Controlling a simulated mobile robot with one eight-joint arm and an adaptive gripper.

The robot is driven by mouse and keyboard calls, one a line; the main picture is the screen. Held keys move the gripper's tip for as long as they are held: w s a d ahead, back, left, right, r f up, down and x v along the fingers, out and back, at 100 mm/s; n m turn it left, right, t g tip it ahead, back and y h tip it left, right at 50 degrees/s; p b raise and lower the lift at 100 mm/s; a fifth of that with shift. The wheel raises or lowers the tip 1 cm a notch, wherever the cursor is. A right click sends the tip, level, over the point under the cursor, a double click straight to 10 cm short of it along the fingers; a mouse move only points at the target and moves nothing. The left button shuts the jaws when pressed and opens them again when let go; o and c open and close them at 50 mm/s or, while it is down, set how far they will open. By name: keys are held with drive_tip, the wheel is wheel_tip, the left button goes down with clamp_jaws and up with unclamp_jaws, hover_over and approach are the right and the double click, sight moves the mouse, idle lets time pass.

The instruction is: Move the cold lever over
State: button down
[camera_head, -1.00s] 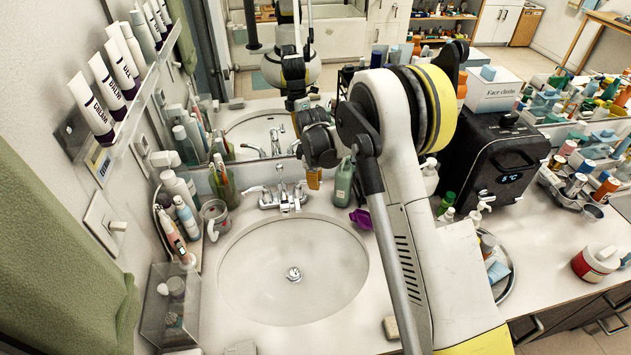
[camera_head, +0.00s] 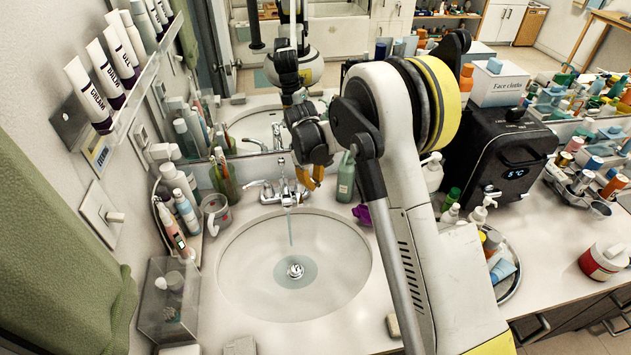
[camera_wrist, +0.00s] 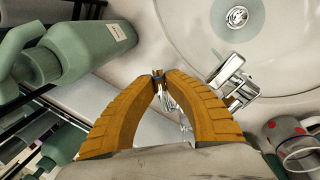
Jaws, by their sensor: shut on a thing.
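The chrome faucet (camera_head: 285,193) stands behind the round sink (camera_head: 232,268). A thin stream of water runs from its spout down to the drain. Its left lever (camera_head: 257,184) points left. My gripper (camera_head: 309,177) is at the faucet's right side and partly hides the right lever there. In the wrist view, my gripper (camera_wrist: 159,74) has its two orange fingertips closed on the cold lever (camera_wrist: 166,98), a chrome lever with a blue band between the tips. The faucet body (camera_wrist: 233,86) shows beside the right finger.
A green bottle (camera_head: 345,178) stands close right of my gripper, with a purple item (camera_head: 362,216) near it. A cup (camera_head: 214,212) and several bottles stand left of the sink. A mirror (camera_head: 250,130) rises behind the faucet. A black cooler box (camera_head: 500,165) stands at the right.

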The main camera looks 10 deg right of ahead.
drive_tip(key=shift+s+a+m, duration=0.1)
drive_tip(key=shift+s+m, duration=0.05)
drive_tip(key=shift+m, duration=0.25)
drive_tip(key=c, duration=1.4)
unclamp_jaws()
drive_tip(key=r, duration=0.4)
drive_tip(key=s+a+r, duration=0.1)
drive_tip(key=r, duration=0.6)
drive_tip(key=shift+s+a+r, duration=0.2)
drive_tip(key=shift+a+r, duration=0.2)
